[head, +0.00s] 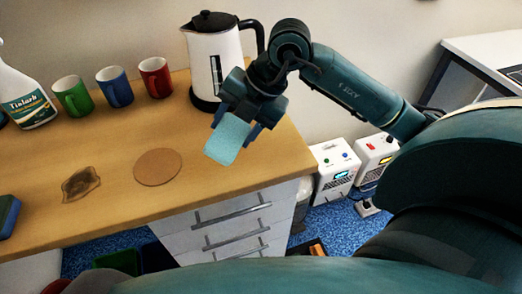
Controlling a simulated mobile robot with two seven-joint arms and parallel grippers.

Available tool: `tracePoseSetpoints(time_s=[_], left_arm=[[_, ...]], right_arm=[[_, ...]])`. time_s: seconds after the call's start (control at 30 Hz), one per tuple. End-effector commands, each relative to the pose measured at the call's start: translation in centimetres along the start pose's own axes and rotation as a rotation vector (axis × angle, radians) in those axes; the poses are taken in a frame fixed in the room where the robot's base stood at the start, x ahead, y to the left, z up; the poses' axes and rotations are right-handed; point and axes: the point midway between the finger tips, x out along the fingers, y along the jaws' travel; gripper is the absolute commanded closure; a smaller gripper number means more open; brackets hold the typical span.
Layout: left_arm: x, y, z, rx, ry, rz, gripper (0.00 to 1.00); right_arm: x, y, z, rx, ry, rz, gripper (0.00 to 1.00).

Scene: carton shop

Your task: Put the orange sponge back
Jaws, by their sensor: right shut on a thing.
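My right gripper (238,122) is shut on a light blue, sponge-like block (227,140). It holds the block above the right part of the wooden counter, in front of the kettle. The block hangs tilted, and its upper end is hidden by the fingers. I see no clearly orange sponge. A blue and green sponge (9,216) lies at the left edge of the counter, partly cut off by the picture. My left gripper is not in view.
The wooden counter (225,172) bears a brown stain (80,184), a round cork mat (158,167), a spray bottle (24,97), green (72,96), blue (115,87) and red (155,77) mugs, and a white kettle (214,62). White devices (333,170) stand right, below counter level.

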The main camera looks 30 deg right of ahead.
Motion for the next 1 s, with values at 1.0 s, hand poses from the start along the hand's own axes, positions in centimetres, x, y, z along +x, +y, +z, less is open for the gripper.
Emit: tracePoseSetpoints(time_s=[1.0], left_arm=[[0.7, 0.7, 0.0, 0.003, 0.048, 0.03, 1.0]], right_arm=[[0.4, -6.3, 7.6, 0.973, 0.011, -0.199, 0.65]])
